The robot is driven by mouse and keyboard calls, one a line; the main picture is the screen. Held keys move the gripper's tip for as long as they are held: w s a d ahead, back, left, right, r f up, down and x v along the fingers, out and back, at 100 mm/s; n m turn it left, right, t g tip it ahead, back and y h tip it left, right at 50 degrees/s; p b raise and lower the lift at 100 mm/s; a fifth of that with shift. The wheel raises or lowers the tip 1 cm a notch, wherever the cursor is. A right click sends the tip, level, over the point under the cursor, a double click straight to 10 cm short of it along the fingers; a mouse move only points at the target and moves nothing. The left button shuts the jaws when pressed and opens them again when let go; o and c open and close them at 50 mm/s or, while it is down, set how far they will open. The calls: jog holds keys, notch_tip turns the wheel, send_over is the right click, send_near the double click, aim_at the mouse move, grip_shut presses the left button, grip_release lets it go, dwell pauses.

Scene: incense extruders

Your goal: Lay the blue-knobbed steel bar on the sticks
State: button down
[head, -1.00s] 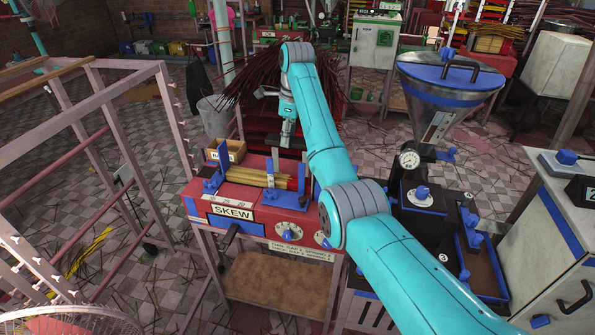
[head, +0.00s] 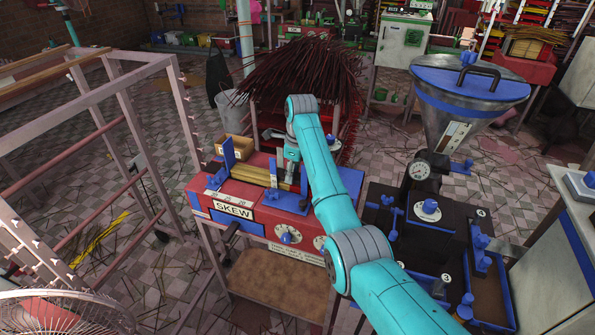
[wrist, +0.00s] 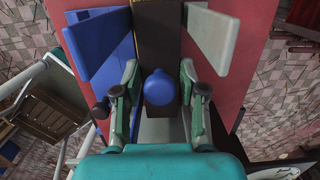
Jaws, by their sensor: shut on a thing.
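My gripper (wrist: 159,90) is shut on the blue knob (wrist: 160,87) of the steel bar (wrist: 158,45). The bar looks dark and runs lengthwise under the knob in the wrist view. Yellowish sticks (head: 256,176) lie in the trough of the red machine (head: 264,207) marked SKEW, between upright blue plates. A sliver of yellow shows past the far end of the bar in the wrist view. In the head view my gripper (head: 291,177) is low over the right part of the trough, and the arm partly hides it. I cannot tell whether the bar touches the sticks.
Blue plates (wrist: 104,45) and a pale plate (wrist: 211,38) stand close to the gripper on both sides. A cardboard box (head: 232,147) sits behind the trough. A funnel machine (head: 468,95) stands to the right, and a metal rack (head: 165,130) to the left.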

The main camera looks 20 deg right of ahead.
jog(key=shift+f, duration=0.2)
jog(key=c, duration=0.7)
grip_release()
jog(key=shift+o, duration=0.2)
